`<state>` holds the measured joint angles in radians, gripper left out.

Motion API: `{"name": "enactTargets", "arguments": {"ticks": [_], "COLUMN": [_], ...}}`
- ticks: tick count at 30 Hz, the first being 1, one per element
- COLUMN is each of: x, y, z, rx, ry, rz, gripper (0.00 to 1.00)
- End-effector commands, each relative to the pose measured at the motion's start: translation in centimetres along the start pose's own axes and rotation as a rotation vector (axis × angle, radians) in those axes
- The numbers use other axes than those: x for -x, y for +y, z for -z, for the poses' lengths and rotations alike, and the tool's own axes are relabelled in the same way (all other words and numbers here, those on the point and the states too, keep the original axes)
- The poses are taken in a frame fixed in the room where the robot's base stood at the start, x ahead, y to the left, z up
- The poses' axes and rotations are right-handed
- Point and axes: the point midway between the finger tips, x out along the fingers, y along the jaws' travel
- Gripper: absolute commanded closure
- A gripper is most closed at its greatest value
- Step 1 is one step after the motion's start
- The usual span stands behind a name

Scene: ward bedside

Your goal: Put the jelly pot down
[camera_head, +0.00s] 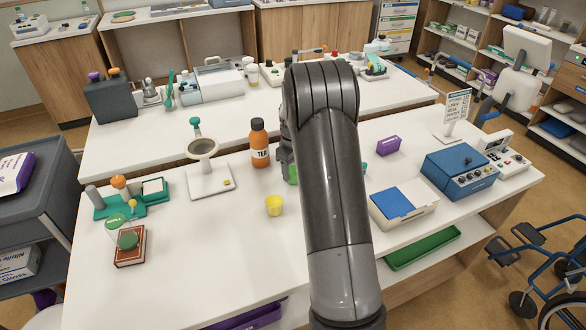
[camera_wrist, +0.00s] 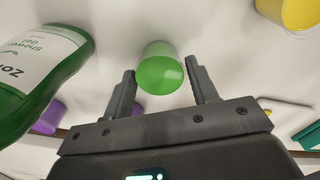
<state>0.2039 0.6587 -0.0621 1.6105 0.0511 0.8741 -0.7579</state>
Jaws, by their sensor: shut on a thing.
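The green jelly pot (camera_wrist: 161,72) is between the two fingers of my gripper (camera_wrist: 162,82) in the wrist view, and my gripper is shut on it. In the head view a green part of the pot (camera_head: 293,174) shows beside my arm, below my gripper (camera_head: 286,155); the rest is hidden by my arm. The pot is over the white table (camera_head: 240,245); I cannot tell whether its base touches the top. A yellow pot (camera_head: 275,205) stands apart to its left, and also shows at the top right of the wrist view (camera_wrist: 292,12).
A green shower gel bottle (camera_wrist: 38,75) is close to my gripper in the wrist view. An orange bottle (camera_head: 260,144) stands behind the yellow pot. A purple box (camera_head: 388,146) and a blue-topped box (camera_head: 403,203) are to the right.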

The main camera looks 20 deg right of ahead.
Motion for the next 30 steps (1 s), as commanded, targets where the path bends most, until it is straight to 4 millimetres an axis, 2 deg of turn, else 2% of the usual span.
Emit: {"name": "enactTargets", "arguments": {"ticks": [7,8,15,24,26,30], "x": [-0.2,-0.2,-0.2,0.1,0.7,3.0], "y": [0.0,0.0,0.0,0.0,0.0,0.1], "z": [0.0,0.0,0.0,0.0,0.0,0.0], "rx": [0.0,0.0,0.0,0.0,0.0,-0.001], "ry": [0.0,0.0,0.0,0.001,0.001,0.002], "rz": [0.0,0.0,0.0,-0.001,-0.001,-0.002], "gripper": [0.71,0.45,0.26,0.25,0.25,0.25]}}
